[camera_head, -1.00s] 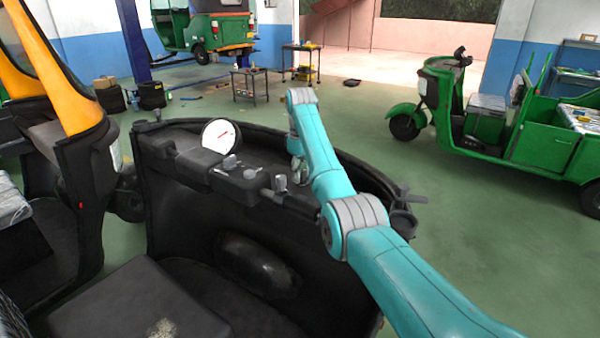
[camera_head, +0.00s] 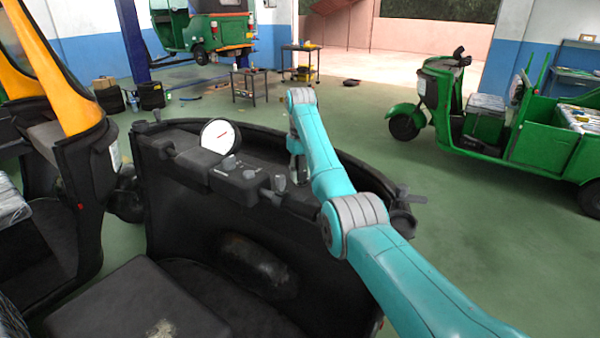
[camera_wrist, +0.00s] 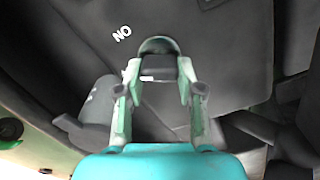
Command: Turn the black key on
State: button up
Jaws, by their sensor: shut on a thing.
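The black key (camera_wrist: 158,66) is in the wrist view, a dark block with a rounded end. My gripper (camera_wrist: 159,74) has a pale finger on each side of it and is shut on it. White lettering (camera_wrist: 121,33) on the dark panel, reading "NO" in this view, is just beyond the key to the upper left. In the head view my teal arm reaches over the black dashboard (camera_head: 237,182), with its end at the dashboard's right part. The key cannot be made out there. How far the key is turned is unclear.
A round white gauge (camera_head: 219,136) stands on the dashboard. A grey knob (camera_head: 280,184) sticks up beside my arm's end. A black seat (camera_head: 135,306) is in front. A green three-wheeler (camera_head: 500,125) stands at the right, with open floor between.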

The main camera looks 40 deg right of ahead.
jog(key=m, duration=0.6)
jog(key=shift+s+d, duration=0.1)
jog(key=shift+d, duration=0.1)
jog(key=shift+m, duration=0.4)
jog(key=o, duration=1.2)
jog(key=shift+c, duration=0.2)
